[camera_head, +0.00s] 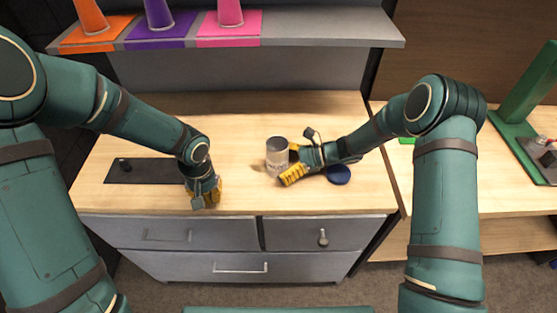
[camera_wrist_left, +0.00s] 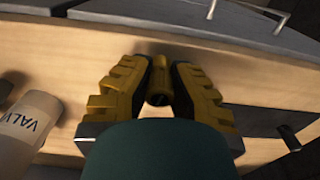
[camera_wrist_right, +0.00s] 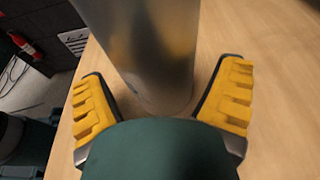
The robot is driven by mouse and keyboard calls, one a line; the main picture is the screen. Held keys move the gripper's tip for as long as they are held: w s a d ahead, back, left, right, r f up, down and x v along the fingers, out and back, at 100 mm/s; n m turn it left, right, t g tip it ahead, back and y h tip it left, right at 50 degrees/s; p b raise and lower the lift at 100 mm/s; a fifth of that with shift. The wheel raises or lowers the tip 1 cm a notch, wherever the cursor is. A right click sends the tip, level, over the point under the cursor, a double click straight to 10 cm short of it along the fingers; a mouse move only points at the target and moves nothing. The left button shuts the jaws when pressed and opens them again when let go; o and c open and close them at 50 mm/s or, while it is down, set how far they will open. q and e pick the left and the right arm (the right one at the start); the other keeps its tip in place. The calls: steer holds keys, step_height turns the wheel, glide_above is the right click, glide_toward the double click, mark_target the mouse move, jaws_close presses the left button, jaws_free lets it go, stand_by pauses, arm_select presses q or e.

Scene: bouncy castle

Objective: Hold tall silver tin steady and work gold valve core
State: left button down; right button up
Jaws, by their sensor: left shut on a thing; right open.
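The tall silver tin (camera_head: 276,152) stands upright on the wooden worktop. Its label, partly reading "VALV", shows in the left wrist view (camera_wrist_left: 28,122). My right gripper (camera_head: 287,166) is open with its fingers on either side of the tin. In the right wrist view the tin (camera_wrist_right: 150,50) rises between the two yellow fingers, with a gap visible on each side. My left gripper (camera_head: 206,190) is shut on the gold valve core (camera_wrist_left: 160,80), a small brass cylinder, near the worktop's front edge left of the tin. The core is hidden in the head view.
A dark mat (camera_head: 145,171) with a small dark knob (camera_head: 124,163) lies at the left. A dark blue disc (camera_head: 339,174) lies right of the tin. Orange, purple and pink cones stand on the shelf (camera_head: 330,25) behind. Grey drawers (camera_head: 240,265) are below the front edge.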

steer(key=c, duration=0.8)
steer(key=shift+c, duration=0.2)
arm_select(q)
steer(key=w+d+r+n, duration=0.55)
steer(key=d+r, duration=0.25)
steer(key=r, duration=0.2)
steer(key=w+d+r+n, duration=0.4)
steer(key=w+d+r, duration=0.2)
steer(key=d+r, duration=0.25)
steer(key=shift+m, duration=0.25)
steer(key=shift+s+a+f, duration=0.1)
steer(key=shift+a+f, duration=0.05)
steer(key=shift+f, duration=2.35)
steer(key=c, duration=1)
jaws_free()
